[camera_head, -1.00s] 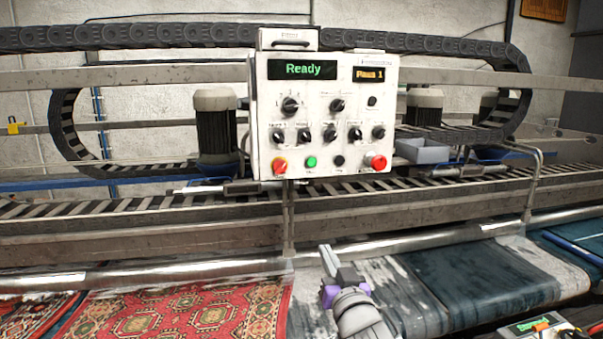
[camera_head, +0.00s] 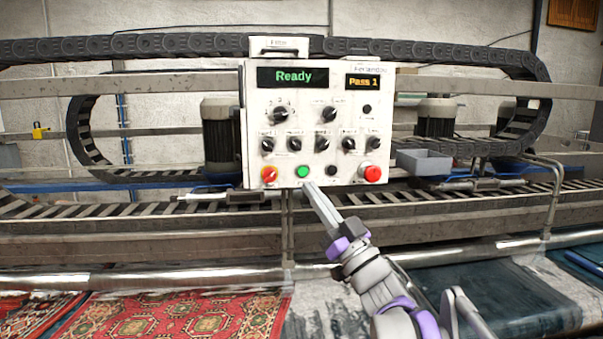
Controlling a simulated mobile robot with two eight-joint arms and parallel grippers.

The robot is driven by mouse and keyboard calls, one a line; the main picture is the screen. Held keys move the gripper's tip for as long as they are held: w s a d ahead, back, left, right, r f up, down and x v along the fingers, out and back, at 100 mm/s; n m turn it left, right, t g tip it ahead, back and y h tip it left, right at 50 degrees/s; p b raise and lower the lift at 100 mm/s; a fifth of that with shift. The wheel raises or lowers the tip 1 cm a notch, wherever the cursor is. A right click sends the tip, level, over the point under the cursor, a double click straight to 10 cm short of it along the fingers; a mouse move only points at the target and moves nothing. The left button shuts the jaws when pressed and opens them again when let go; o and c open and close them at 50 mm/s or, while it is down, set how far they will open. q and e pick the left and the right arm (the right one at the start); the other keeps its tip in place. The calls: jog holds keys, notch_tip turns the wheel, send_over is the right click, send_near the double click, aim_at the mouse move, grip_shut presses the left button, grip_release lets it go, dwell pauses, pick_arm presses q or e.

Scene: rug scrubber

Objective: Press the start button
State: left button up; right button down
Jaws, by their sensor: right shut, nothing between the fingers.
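The white control panel (camera_head: 313,100) stands in the middle of the head view. Its screen (camera_head: 293,76) reads "Ready" and a smaller display (camera_head: 364,82) reads "Pass 1". The green button (camera_head: 303,172) sits in the bottom row, between an orange-red knob (camera_head: 269,175) and a dark button (camera_head: 331,171). A large red button (camera_head: 372,174) is at the right end. My right gripper (camera_head: 308,187) is shut and empty, its tips just below the green button in the picture. I cannot tell whether they touch the panel. My left gripper is not in view.
Several black knobs (camera_head: 327,144) fill the panel above the buttons. A metal rail (camera_head: 140,280) and a conveyor run below and behind the panel. A red patterned rug (camera_head: 180,315) lies at the lower left.

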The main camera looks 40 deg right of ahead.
aim_at(303, 171)
jog(key=shift+w, duration=0.1)
jog(key=w+d, duration=0.4)
jog(key=w, duration=0.3)
jog(key=shift+w+d, duration=0.15)
jog(key=shift+w, duration=0.1)
dwell(2.0)
jog(key=shift+w+d, duration=0.25)
jog(key=shift+w, duration=0.15)
